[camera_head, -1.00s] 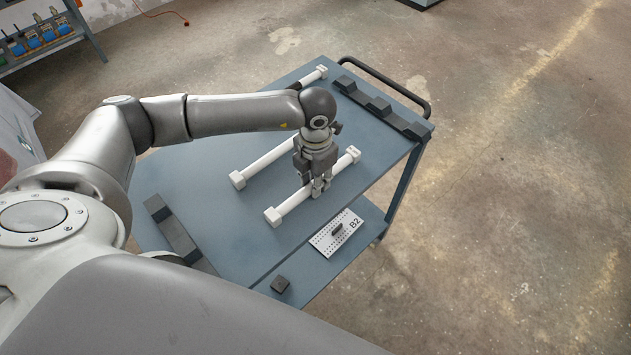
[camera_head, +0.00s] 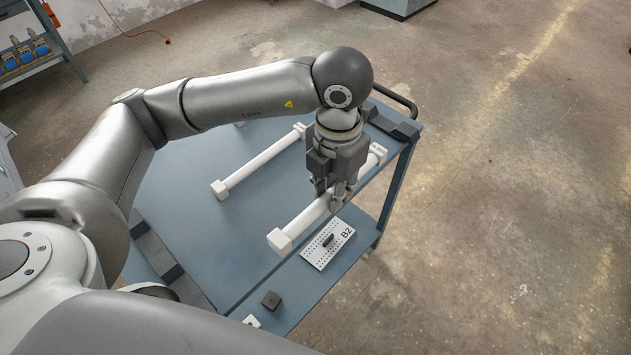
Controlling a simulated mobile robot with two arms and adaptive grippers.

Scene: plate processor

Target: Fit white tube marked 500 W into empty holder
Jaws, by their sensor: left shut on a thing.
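My left gripper (camera_head: 332,198) is shut around the middle of a white tube (camera_head: 304,220) with square end caps. This tube looks raised above the blue-grey cart top (camera_head: 218,240). A second white tube (camera_head: 262,162) lies on the cart to the left, apart from the gripper. No wattage marking can be read on either tube. The empty holder cannot be made out. My right gripper is not in view.
Dark notched racks stand at the cart's far end (camera_head: 402,128) and near left (camera_head: 158,250). A white perforated plate marked B2 (camera_head: 322,250) and a small dark block (camera_head: 271,300) lie on the lower shelf. A black handle (camera_head: 396,100) is at the far end. Open floor lies right.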

